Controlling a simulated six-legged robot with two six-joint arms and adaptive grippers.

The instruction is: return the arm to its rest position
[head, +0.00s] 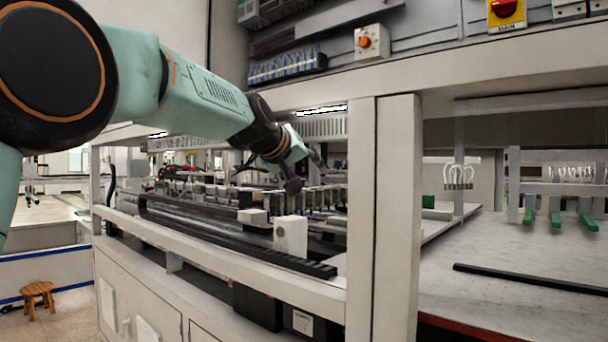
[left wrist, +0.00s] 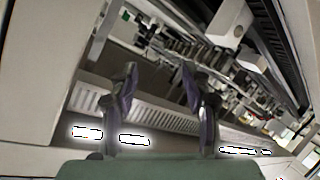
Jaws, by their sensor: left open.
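My left arm (head: 205,95) comes in from the left in the head view and reaches into the gantry bay. My left gripper (head: 305,170) is at its end, above the row of metal fixtures and partly lost against them. In the left wrist view the two fingers of my left gripper (left wrist: 158,85) stand apart with nothing between them, so it is open and empty. My right gripper is in neither view.
A white frame post (head: 385,210) stands right of the gripper, and a white rail (head: 220,255) runs below it. A black linear guide (head: 230,238) lies along the bay. A control panel (head: 430,45) hangs above. A wooden stool (head: 38,295) stands on the floor at left.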

